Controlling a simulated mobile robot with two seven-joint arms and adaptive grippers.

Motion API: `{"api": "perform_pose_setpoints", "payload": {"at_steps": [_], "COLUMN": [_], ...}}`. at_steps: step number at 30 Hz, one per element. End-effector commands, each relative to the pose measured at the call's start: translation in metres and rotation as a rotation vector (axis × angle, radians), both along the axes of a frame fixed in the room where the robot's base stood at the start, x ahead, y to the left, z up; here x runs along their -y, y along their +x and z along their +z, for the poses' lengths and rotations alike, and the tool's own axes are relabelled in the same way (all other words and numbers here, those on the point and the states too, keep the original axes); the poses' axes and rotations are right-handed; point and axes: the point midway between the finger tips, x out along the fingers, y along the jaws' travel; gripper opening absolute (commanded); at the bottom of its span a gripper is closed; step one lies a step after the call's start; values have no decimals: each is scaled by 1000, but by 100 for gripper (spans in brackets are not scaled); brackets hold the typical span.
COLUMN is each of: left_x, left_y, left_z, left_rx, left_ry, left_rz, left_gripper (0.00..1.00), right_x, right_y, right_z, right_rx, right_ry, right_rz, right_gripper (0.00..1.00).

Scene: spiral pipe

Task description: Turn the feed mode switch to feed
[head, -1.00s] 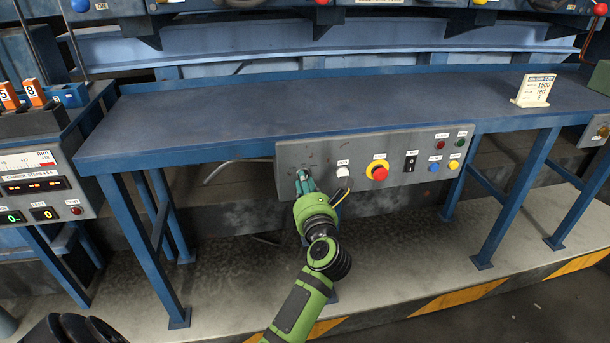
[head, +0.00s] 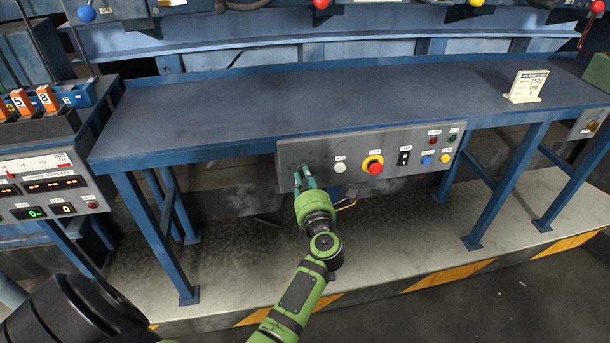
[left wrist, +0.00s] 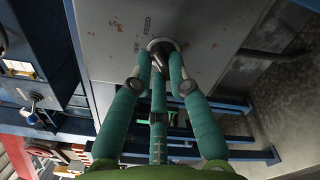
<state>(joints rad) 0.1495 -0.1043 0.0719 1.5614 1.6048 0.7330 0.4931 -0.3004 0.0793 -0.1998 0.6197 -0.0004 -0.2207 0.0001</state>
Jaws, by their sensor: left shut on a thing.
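The grey control panel (head: 325,152) hangs under the front edge of the blue bench. My left gripper (head: 303,174) is at the panel's left end, and its teal fingers reach up to the panel face. In the left wrist view the fingers are shut around the round feed mode switch (left wrist: 160,45), with their tips touching it. My right gripper is not in view.
The blue bench top (head: 300,100) is mostly clear. Bench legs stand on both sides.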

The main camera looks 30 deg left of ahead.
Motion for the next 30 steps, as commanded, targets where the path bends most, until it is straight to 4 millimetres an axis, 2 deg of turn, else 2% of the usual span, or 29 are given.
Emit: {"api": "perform_pose_setpoints", "payload": {"at_steps": [13, 14, 15, 25, 30], "left_x": [0, 0, 0, 0, 10], "left_y": [0, 0, 0, 0, -10], "left_z": [0, 0, 0, 0, -1], "left_rx": [-9, -9, -9, -7, -8], "left_ry": [8, 8, 8, 7, 5], "left_rz": [0, 0, 0, 0, -1], "left_gripper": [0, 30, 42, 42, 42], "right_x": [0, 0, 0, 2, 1], "right_y": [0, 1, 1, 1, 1], "right_z": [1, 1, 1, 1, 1], "right_rx": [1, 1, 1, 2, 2], "right_ry": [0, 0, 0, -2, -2], "right_rz": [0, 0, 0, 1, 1], "right_gripper": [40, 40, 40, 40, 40]}}
